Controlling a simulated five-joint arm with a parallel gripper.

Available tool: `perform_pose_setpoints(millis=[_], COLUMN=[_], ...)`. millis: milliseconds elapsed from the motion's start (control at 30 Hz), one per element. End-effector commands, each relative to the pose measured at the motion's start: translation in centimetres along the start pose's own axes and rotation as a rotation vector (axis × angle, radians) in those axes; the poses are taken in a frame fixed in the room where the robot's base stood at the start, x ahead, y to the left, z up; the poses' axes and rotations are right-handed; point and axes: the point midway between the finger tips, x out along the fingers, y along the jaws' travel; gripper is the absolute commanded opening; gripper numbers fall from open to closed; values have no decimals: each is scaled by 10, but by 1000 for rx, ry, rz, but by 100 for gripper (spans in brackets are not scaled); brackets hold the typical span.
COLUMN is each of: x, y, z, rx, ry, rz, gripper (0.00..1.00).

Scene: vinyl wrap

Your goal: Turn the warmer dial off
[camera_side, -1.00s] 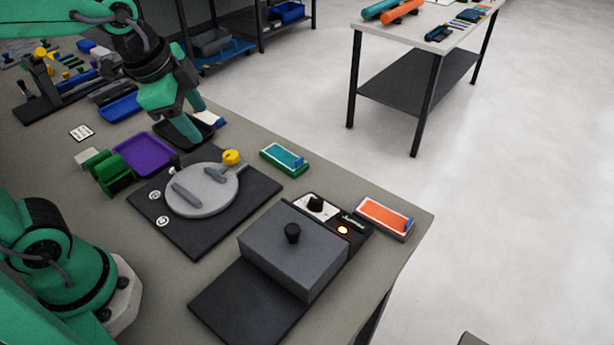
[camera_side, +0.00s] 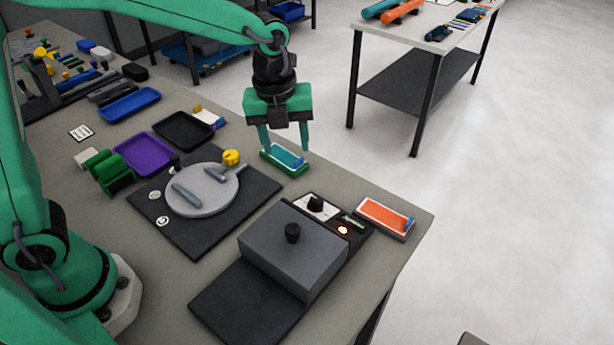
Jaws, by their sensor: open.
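The warmer (camera_side: 290,244) is a grey box with a black knob on its lid, standing on a dark base plate near the table's front right. Its dial (camera_side: 316,202) is a black knob on a white panel at the warmer's back edge. My gripper (camera_side: 285,149) points down, open and empty, over the green tray with the teal pad, up and left of the dial. Its fingers are apart on either side of that tray. I cannot tell whether they touch it, and the dial's exact angle is too small to read.
An orange pad in a tray (camera_side: 385,217) sits right of the warmer. The green tray (camera_side: 284,160) lies under my gripper. A round grey plate (camera_side: 203,205) with a yellow knob sits on a dark board to the left. Purple (camera_side: 144,152) and black trays lie behind.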

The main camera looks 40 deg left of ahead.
Motion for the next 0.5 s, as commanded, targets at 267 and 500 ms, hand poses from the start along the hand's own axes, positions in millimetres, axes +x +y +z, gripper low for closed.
perform_pose_setpoints(millis=[267, 500], x=[43, 65], y=[-36, -52], z=[-9, -15], rx=[431, 654], ry=[51, 81], rz=[49, 65], gripper=[53, 53])
